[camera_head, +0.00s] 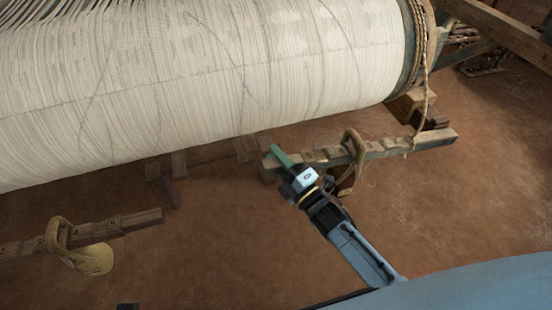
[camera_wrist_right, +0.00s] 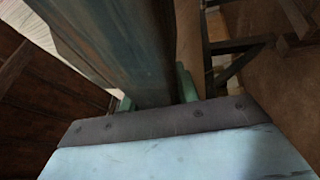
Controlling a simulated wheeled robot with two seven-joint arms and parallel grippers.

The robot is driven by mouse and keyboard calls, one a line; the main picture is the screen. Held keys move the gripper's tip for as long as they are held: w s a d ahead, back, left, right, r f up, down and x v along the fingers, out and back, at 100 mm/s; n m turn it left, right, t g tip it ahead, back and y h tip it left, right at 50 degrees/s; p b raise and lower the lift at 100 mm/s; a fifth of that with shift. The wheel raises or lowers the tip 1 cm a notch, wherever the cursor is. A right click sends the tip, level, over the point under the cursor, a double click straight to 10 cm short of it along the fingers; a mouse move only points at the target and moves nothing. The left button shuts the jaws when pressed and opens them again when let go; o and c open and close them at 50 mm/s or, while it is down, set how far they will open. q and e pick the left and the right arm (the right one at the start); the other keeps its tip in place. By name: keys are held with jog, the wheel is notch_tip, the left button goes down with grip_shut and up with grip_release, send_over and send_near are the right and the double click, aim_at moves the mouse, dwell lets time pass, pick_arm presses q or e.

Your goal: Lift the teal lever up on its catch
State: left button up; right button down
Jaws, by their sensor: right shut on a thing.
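The teal lever (camera_wrist_right: 112,50) fills the middle of the right wrist view as a worn, dark teal wooden bar. My right gripper (camera_wrist_right: 156,96) is shut on it, with a green fingertip showing on either side. In the head view my right gripper (camera_head: 286,163) is at the left end of the right notched beam, below the cloth roll. A short green piece sticks out past it there; I cannot tell whether it is lever or finger. The catch cannot be made out clearly. My left gripper is not clearly in view.
The large white warp roll (camera_head: 220,75) lies across the top. The right notched beam (camera_head: 400,144) carries a rope loop (camera_head: 352,142). Another notched beam (camera_head: 135,219), numbered, with a loop and a tan weight (camera_head: 92,259), lies at left. The earth floor (camera_head: 225,240) between is clear.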

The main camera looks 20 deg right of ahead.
pick_arm(q)
jog(key=shift+a+f, duration=0.1)
jog(key=shift+f, duration=0.1)
pick_arm(e)
jog(key=shift+f, duration=0.1)
jog(key=c, duration=1)
grip_release()
jog(key=shift+c, duration=0.2)
pick_arm(q)
jog(key=shift+r, duration=0.1)
pick_arm(e)
jog(key=shift+s, duration=0.1)
jog(key=shift+s+d+f, duration=0.1)
jog(key=shift+s+d, duration=0.1)
jog(key=shift+s, duration=0.1)
pick_arm(q)
jog(key=f, duration=0.1)
jog(key=a+f+p, duration=0.1)
jog(key=f, duration=0.1)
jog(key=a+f+p, duration=0.1)
jog(key=f, duration=0.1)
jog(key=shift+s, duration=0.3)
pick_arm(e)
jog(key=v, duration=1.2)
jog(key=shift+s, duration=0.25)
pick_arm(q)
jog(key=shift+a, duration=0.1)
pick_arm(e)
jog(key=shift+d, duration=0.1)
